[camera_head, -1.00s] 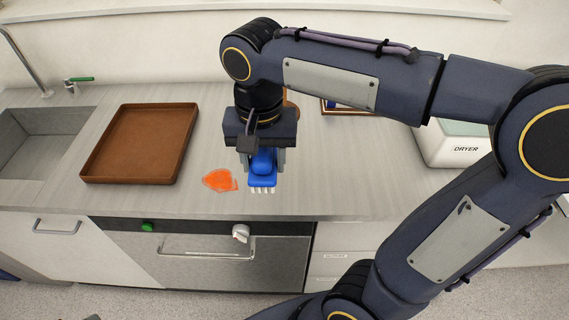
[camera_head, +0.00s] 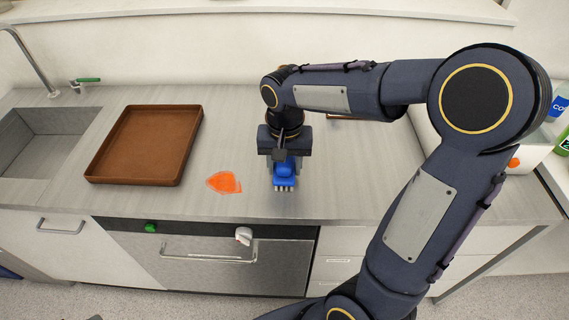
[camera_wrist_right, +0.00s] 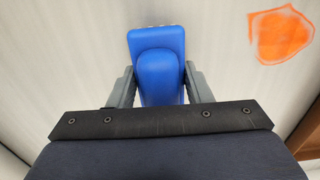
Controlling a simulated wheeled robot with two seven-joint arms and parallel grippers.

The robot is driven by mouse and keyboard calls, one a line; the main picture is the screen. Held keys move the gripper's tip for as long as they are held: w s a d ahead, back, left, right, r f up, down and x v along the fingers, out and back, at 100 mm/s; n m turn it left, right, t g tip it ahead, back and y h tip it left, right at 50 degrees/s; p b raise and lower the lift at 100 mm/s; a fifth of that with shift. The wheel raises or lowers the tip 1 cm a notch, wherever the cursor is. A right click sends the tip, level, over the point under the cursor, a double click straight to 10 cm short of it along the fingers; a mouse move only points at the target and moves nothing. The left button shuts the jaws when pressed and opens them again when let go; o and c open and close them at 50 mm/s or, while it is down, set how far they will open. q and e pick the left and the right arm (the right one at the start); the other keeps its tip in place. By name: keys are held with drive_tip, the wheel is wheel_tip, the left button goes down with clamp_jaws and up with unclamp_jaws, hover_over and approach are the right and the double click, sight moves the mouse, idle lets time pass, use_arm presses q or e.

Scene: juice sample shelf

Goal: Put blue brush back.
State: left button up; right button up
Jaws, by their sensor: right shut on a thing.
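The blue brush (camera_head: 286,172) has pale bristles that point toward the front edge of the counter in the head view. My right gripper (camera_head: 285,160) is shut on it, pointing down over the counter. In the right wrist view the blue brush (camera_wrist_right: 158,62) sits between the two grey fingers of the right gripper (camera_wrist_right: 160,85). I cannot tell whether the brush touches the counter. My left gripper is not in view.
An orange patch (camera_head: 224,182) lies on the counter left of the brush. A brown tray (camera_head: 104,178) stands farther left, beside the sink (camera_head: 30,150). A framed item behind my arm is mostly hidden.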

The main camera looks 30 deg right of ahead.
drive_tip(key=shift+f, duration=0.15)
drive_tip(key=o, duration=0.9)
